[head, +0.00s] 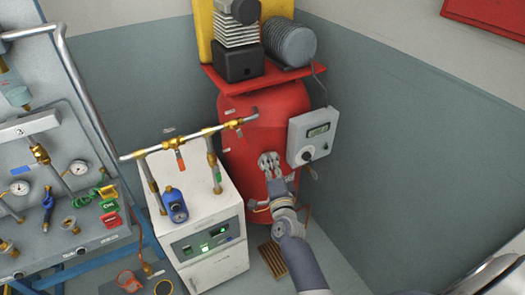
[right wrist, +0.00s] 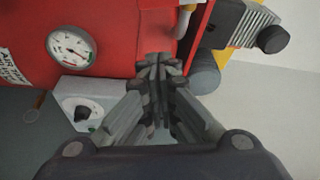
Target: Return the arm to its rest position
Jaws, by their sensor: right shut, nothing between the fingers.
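My right gripper (head: 268,160) is in front of the red tank (head: 268,122) in the head view, with my arm coming up from the bottom. In the right wrist view my right gripper (right wrist: 160,68) is shut, with its fingertips together and nothing between them. The red tank (right wrist: 115,25) lies behind the fingertips there; I cannot tell whether they touch it. My left gripper is not in view.
A grey control box (head: 314,136) with a display and knob is right of the gripper. A white cabinet (head: 205,215) with brass-fitted piping stands left. A gauge panel (head: 60,180) is at far left. A pressure gauge (right wrist: 72,47) shows on the tank. Bare wall is right.

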